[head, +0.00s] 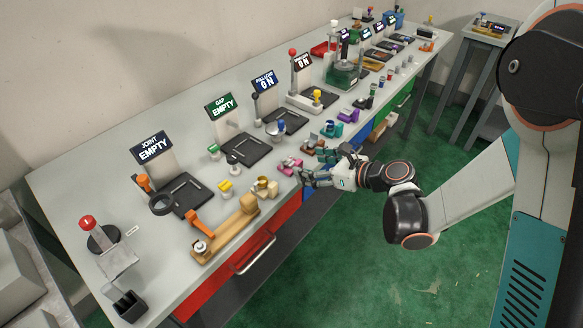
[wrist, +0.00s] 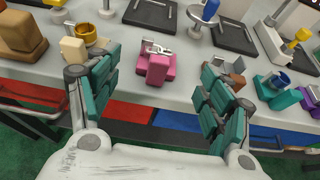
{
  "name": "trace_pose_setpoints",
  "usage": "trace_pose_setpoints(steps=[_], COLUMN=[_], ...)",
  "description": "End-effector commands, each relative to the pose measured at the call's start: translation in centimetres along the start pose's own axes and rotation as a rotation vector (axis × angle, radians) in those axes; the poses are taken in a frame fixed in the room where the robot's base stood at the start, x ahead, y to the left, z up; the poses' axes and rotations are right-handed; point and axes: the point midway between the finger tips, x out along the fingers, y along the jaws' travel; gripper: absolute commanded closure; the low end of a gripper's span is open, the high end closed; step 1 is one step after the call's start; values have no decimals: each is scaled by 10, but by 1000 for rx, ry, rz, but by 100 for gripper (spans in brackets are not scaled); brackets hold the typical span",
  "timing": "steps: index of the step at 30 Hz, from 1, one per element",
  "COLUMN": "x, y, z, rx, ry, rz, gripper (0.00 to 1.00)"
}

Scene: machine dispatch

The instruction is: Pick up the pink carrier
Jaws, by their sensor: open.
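The pink carrier (wrist: 156,67) is a small pink block with a metal piece on its top, standing near the front edge of the bench. In the wrist view it sits ahead of my gripper (wrist: 158,98), between the lines of the two teal-padded fingers and apart from both. In the head view the pink carrier (head: 290,166) is just beyond the fingertips of my gripper (head: 307,174). The gripper is open and empty.
Coloured drawers (wrist: 130,112) are below the bench edge.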

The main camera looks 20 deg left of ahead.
Motion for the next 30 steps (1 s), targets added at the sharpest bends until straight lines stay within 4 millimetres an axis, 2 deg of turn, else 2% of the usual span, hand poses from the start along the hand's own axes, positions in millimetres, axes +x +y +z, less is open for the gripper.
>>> trace_pose_setpoints(steps=[8,16,24,30], x=[17,54,57,57], y=[0,0,0,0], z=[-1,-2,0,0], rx=[1,1,2,2], ry=[-1,-2,-2,-2], rz=[1,0,-1,-1], gripper=[27,27,27,72])
